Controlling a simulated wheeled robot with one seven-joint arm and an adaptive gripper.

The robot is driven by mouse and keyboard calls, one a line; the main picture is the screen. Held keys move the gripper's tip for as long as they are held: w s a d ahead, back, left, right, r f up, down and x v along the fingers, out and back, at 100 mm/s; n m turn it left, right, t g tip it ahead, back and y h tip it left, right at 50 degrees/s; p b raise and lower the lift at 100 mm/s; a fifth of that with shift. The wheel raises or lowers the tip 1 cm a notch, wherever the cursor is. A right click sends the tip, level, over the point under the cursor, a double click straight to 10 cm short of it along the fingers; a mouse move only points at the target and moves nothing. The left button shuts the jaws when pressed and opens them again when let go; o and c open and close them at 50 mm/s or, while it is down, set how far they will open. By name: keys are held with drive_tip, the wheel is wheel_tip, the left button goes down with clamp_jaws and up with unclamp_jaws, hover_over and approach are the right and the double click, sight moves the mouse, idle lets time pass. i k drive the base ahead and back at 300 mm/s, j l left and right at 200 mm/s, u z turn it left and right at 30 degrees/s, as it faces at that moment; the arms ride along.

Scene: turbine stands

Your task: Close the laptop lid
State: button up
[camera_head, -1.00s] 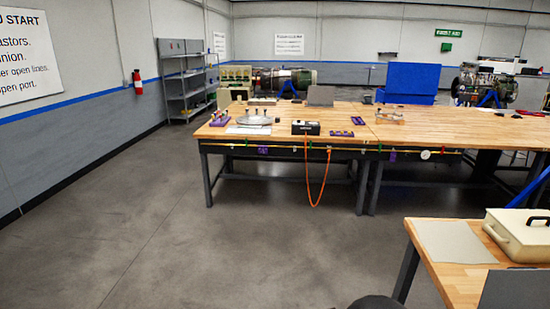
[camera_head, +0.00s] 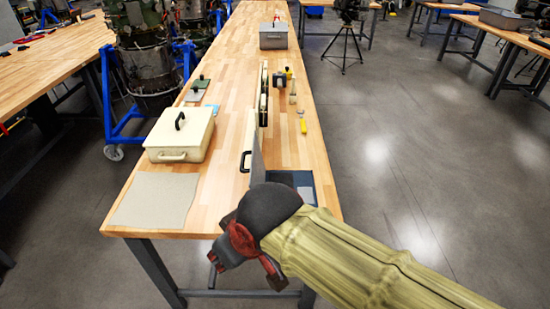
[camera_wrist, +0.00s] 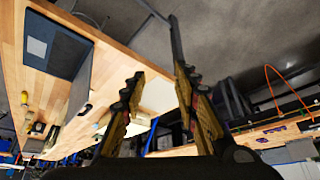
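The laptop stands at the near end of the long wooden table. Its dark base (camera_head: 298,184) lies flat, and its grey lid (camera_head: 258,168) stands up steeply on the base's left side, seen nearly edge-on. In the wrist view the dark base (camera_wrist: 65,52) with a lighter touchpad is at upper left, and the grey lid (camera_wrist: 79,84) rises beside it. My gripper (camera_head: 245,265) is in front of the table's near edge, apart from the laptop. In the wrist view its two fingers (camera_wrist: 157,75) are spread with nothing between them.
An upright cream panel (camera_head: 249,128) stands just behind the lid. A yellow tool (camera_head: 302,126) and a grey box (camera_head: 273,36) are farther back. Open floor (camera_head: 430,190) is at right.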

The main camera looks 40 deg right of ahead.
sight(257, 171)
drive_tip(key=i+j+z, duration=0.2)
drive_tip(key=z, duration=0.3)
drive_tip(key=i+j+z, duration=0.25)
drive_tip(key=z, duration=0.2)
drive_tip(key=i+j+z, duration=0.15)
drive_tip(key=j+z, duration=0.2)
drive_tip(key=z, duration=0.15)
drive_tip(key=i+j+z, duration=0.1)
drive_tip(key=j+z, duration=0.4)
drive_tip(key=i+l, duration=0.2)
drive_tip(key=i+z, duration=0.05)
